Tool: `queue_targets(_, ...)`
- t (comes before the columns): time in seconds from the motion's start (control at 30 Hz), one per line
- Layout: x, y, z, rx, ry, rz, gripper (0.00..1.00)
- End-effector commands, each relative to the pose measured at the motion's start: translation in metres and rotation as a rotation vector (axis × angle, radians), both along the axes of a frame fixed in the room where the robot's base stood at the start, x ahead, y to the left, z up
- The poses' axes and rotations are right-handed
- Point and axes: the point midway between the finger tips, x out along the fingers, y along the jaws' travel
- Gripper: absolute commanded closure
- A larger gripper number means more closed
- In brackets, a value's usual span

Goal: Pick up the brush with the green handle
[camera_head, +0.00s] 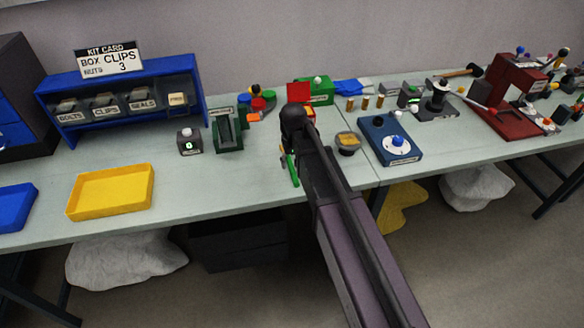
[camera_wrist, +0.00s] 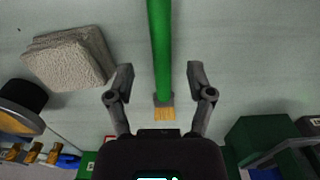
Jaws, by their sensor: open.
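The brush with the green handle (camera_wrist: 160,45) lies on the pale bench, its handle running up out of the wrist view. Its grey ferrule and tan bristles (camera_wrist: 165,112) point toward my gripper's base. My gripper (camera_wrist: 160,76) is open, with one finger on each side of the brush and clear gaps between. Whether the fingertips are at the handle's height is hard to tell.
A beige block (camera_wrist: 65,58) lies left of the brush in the wrist view. A green device (camera_head: 227,132) stands to the left. The bench front by the yellow tray (camera_head: 110,205) is clear.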

Motion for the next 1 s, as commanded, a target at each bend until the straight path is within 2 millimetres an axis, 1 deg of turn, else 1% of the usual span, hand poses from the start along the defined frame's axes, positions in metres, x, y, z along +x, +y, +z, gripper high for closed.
queue_targets(0.03, 0.000, 0.001, -0.008, 0.000, 0.000, 0.000, 0.31)
queue_targets(0.3, 0.000, 0.001, -0.025, 0.000, 0.000, 0.001, 0.31)
queue_targets(0.43, 0.000, 0.002, -0.028, 0.000, 0.000, 0.001, 0.31)
queue_targets(1.0, -0.001, 0.002, -0.027, 0.000, 0.000, 0.002, 0.31)
